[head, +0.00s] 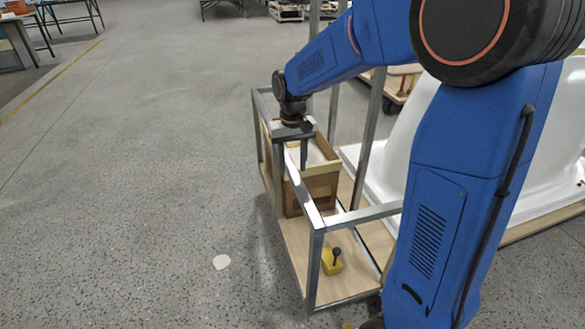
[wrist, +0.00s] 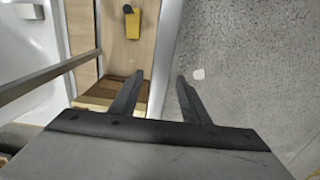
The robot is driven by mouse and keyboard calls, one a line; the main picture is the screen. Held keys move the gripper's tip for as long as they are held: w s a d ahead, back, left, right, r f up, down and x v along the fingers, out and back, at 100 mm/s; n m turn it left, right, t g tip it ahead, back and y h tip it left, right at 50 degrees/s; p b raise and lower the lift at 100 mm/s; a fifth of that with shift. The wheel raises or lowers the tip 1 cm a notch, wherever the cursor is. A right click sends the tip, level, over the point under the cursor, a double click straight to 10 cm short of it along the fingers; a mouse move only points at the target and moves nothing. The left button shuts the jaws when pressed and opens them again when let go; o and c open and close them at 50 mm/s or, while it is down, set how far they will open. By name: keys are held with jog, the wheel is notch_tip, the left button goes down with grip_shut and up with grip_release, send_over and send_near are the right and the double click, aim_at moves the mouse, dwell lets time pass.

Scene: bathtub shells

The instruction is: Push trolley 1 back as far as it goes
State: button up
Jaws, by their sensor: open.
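A trolley (head: 290,235) with a grey metal frame and pale wooden deck stands in the middle of the head view; no number is readable on it. Its top rail (head: 306,200) runs along the left side. My gripper (head: 296,158) is over this rail, fingers pointing down. In the wrist view the rail (wrist: 166,50) passes between the two open fingers (wrist: 156,88), with gaps visible; whether either finger touches it I cannot tell. A white tub shell (head: 405,145) lies to the right, partly hidden by my arm.
An open wooden box (head: 322,188) and a yellow block with a black knob (head: 332,262) stand on the deck. Another wooden trolley (head: 397,92) is behind. The grey floor (head: 130,180) to the left is clear apart from a pale spot (head: 222,262). Tables (head: 70,15) stand far back left.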

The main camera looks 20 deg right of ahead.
jog(key=shift+f, duration=0.75)
jog(key=shift+c, duration=0.3)
grip_shut()
jog(key=shift+d, duration=0.1)
jog(key=d, duration=4.2)
jog(key=shift+d+r, duration=0.1)
jog(key=shift+o, duration=0.3)
grip_release()
jog(key=shift+d, duration=0.15)
